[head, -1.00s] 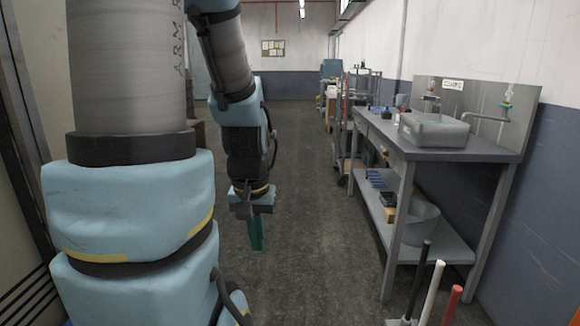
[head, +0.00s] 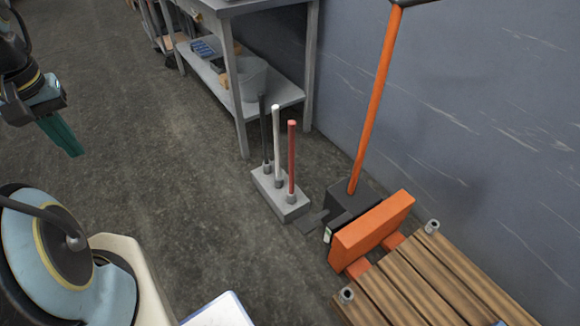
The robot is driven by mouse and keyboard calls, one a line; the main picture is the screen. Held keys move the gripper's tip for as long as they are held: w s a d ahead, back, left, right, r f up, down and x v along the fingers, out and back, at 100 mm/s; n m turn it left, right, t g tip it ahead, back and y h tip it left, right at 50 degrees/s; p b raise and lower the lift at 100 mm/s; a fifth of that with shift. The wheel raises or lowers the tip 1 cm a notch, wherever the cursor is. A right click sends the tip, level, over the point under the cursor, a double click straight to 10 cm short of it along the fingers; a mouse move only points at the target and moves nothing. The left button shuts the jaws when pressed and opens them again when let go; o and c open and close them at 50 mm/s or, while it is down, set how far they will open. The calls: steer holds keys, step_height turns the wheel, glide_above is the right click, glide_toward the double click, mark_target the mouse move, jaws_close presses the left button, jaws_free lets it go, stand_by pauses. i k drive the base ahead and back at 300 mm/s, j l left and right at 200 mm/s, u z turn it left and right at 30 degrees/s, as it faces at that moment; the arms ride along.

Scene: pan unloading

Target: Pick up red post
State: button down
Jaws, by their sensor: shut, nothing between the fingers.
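The red post (head: 291,158) stands upright in a grey block (head: 293,213) on the floor, at the middle of the head view. A white post (head: 276,145) and a dark post (head: 264,135) stand beside it in the same block, farther to the left. My gripper (head: 68,143) is at the left of the head view, with its green fingers shut and empty. It hangs above bare floor, well apart from the posts.
An orange pallet truck with an orange handle (head: 376,95) stands right of the block, close to it. A wooden pallet (head: 428,282) lies at the lower right. A grey workbench (head: 241,133) with a bucket (head: 247,78) is behind the posts. The floor (head: 180,180) left of the block is clear.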

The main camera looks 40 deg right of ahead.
mark_target(291, 124)
steer(key=z, duration=1.95)
steer(key=k+j+z, duration=0.1)
steer(key=z, duration=0.3)
steer(key=k+j+z, duration=0.1)
steer(key=z, duration=0.3)
steer(key=k+j+z, duration=0.1)
steer(key=z, duration=0.35)
steer(key=k+z, duration=0.1)
steer(key=z, duration=0.3)
steer(key=k, duration=0.75)
steer(key=u, duration=1.45)
steer(key=i+u, duration=0.35)
steer(key=i, duration=0.25)
steer(key=i+u, duration=0.35)
steer(key=i, duration=0.3)
steer(key=i+l+u, duration=0.4)
steer(key=i, duration=0.2)
steer(key=j, duration=0.1)
